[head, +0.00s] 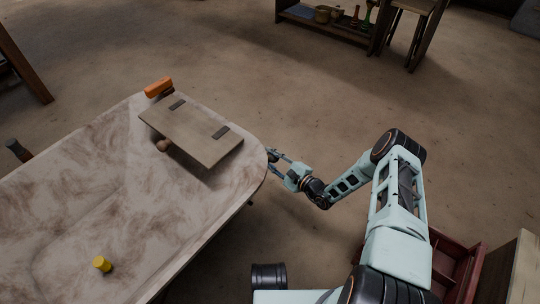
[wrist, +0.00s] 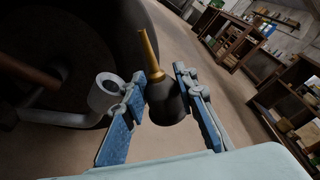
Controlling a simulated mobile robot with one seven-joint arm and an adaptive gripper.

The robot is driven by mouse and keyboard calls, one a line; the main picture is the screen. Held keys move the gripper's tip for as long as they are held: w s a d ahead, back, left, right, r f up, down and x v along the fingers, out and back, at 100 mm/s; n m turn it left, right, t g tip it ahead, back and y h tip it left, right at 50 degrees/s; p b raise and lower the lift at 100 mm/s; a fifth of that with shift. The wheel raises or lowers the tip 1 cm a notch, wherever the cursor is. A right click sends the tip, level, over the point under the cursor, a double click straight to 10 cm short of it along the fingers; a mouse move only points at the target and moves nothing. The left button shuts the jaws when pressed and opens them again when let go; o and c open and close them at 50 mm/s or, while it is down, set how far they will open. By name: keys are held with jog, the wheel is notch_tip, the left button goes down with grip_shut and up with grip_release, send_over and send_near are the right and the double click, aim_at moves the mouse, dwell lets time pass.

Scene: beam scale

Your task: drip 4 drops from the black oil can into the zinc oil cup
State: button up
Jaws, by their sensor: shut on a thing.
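The black oil can (wrist: 166,103) with a long brass-coloured spout stands out in the wrist view. My gripper (wrist: 166,78) is shut on its dark body, a blue-padded finger on each side. The spout points up and slightly left in that view. A grey hollow cylinder (wrist: 104,92) on a pale pipe, which looks like the zinc oil cup, is just left of the left finger. The spout tip is apart from it, up and to the right. In the head view my gripper (head: 272,157) is at the table's right edge; the can cannot be made out there.
The pale table (head: 60,215) carries a wooden board (head: 190,133), an orange block (head: 158,87) and a yellow cylinder (head: 102,264). A large dark round shape (wrist: 60,55) fills the wrist view's upper left. A red crate (head: 455,265) is at lower right.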

jog(key=shift+r, duration=0.1)
notch_tip(320, 180, up, 7)
jog(key=p, duration=0.6)
dwell(0.3)
jog(key=shift+m+b, duration=0.3)
jog(key=m+g+b, duration=0.1)
jog(key=m+b, duration=0.1)
jog(key=m, duration=0.2)
jog(key=shift+f+y, duration=0.2)
jog(key=shift+y, duration=0.1)
jog(key=m+b, duration=0.1)
jog(key=m, duration=0.2)
jog(key=shift+g+b, duration=0.3)
jog(key=shift+b, duration=0.05)
jog(key=shift+r+m, duration=0.1)
jog(key=shift+m, duration=0.3)
